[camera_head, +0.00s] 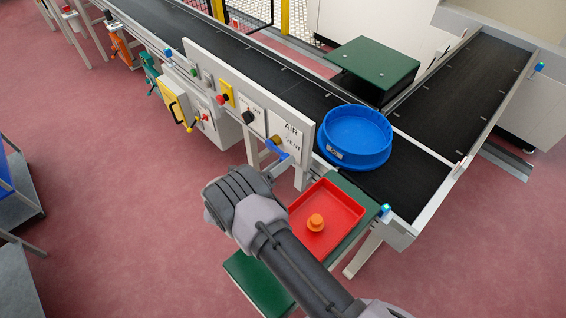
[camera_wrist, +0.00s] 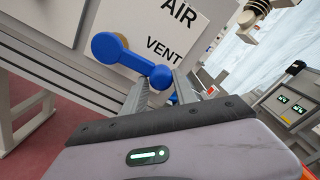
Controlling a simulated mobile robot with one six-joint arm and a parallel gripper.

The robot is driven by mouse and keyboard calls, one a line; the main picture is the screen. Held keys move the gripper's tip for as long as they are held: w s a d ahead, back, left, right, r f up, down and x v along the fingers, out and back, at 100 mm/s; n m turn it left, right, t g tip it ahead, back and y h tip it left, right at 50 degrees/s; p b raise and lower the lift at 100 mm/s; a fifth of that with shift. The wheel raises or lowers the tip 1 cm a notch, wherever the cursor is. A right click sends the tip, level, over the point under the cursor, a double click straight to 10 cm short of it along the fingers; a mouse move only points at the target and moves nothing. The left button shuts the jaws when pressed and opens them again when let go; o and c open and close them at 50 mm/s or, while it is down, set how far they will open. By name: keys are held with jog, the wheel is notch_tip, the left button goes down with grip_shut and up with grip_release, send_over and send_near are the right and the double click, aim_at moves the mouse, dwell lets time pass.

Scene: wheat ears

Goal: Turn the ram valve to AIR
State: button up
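The ram valve has a blue lever (camera_head: 277,151) with a brass-coloured hub (camera_head: 277,140) on the white panel. The panel is printed AIR above and VENT to the right. In the wrist view the blue lever (camera_wrist: 128,60) slants down to the right from its round hub end, and its knob end lies just below the word VENT. My gripper (camera_head: 274,171) is at the lever's lower end. In the wrist view its two fingers (camera_wrist: 160,92) stand apart on either side of the knob end. I cannot tell whether they touch it.
A red tray (camera_head: 345,208) with an orange knobbed piece (camera_head: 316,222) sits right of my arm. A blue round tub (camera_head: 356,133) stands on the black conveyor (camera_head: 408,186). Other controls, including a black knob (camera_head: 248,117), line the panel to the left. Red floor is open at left.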

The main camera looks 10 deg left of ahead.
grip_shut()
jog(key=shift+w+r, duration=0.1)
jog(key=shift+r, duration=0.05)
dwell(0.9)
